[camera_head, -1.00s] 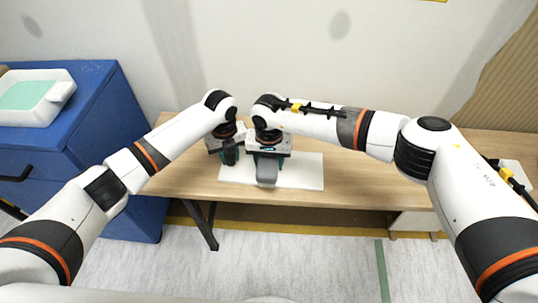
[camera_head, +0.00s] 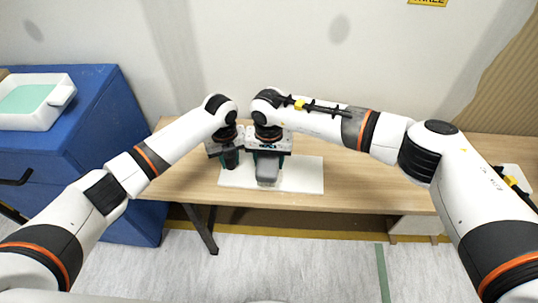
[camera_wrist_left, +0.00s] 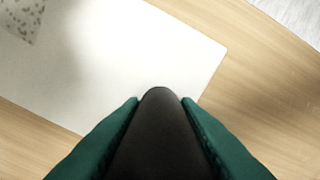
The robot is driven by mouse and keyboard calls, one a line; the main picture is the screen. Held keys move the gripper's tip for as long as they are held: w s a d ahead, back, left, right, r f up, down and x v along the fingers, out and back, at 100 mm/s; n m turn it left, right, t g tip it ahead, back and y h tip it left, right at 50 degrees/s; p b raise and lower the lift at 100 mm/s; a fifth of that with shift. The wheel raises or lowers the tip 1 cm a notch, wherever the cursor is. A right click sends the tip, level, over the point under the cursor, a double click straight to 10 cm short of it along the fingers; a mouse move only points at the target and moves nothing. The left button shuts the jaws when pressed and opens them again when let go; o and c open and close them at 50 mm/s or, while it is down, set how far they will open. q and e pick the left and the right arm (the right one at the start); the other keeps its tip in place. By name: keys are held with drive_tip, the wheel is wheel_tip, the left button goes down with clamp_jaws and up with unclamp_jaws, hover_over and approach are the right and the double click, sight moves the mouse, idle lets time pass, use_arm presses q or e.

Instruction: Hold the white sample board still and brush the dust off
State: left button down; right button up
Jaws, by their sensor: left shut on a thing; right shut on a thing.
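The white sample board (camera_head: 305,173) lies flat on the wooden table; it also shows in the left wrist view (camera_wrist_left: 120,55). A patch of dark specks, which looks like dust (camera_wrist_left: 22,18), is on the board at the upper left of that view. My left gripper (camera_head: 229,157) is over the board's left end, its green fingers shut on a dark, round-ended object (camera_wrist_left: 158,135). That object's tip appears over the board near its edge; contact is unclear. My right gripper (camera_head: 268,158) is beside it, shut on a grey block-like tool (camera_head: 267,176) over the board. The tool's underside is hidden.
The wooden table (camera_head: 370,180) is clear right of the board. A blue cabinet (camera_head: 100,110) with a white tray (camera_head: 45,115) stands at the left. A wall is close behind the table. My two grippers are very close together.

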sight(291, 178)
use_arm(q)
drive_tip(key=shift+s+a+f, duration=0.1)
drive_tip(key=shift+s+f, duration=0.05)
drive_tip(key=shift+f, duration=0.05)
use_arm(e)
wheel_tip(291, 178, down, 5)
drive_tip(key=shift+r, duration=0.2)
drive_tip(key=d, duration=0.6)
drive_tip(key=shift+s+d+f, duration=0.1)
drive_tip(key=shift+d+f, duration=0.1)
drive_tip(key=shift+f, duration=0.2)
drive_tip(key=a, duration=0.7)
drive_tip(key=shift+r, duration=0.1)
drive_tip(key=r, duration=0.8)
drive_tip(key=shift+d, duration=0.25)
drive_tip(key=o, duration=0.3)
drive_tip(key=c, duration=0.3)
use_arm(q)
drive_tip(key=c, duration=1)
unclamp_jaws()
drive_tip(key=shift+r, duration=0.1)
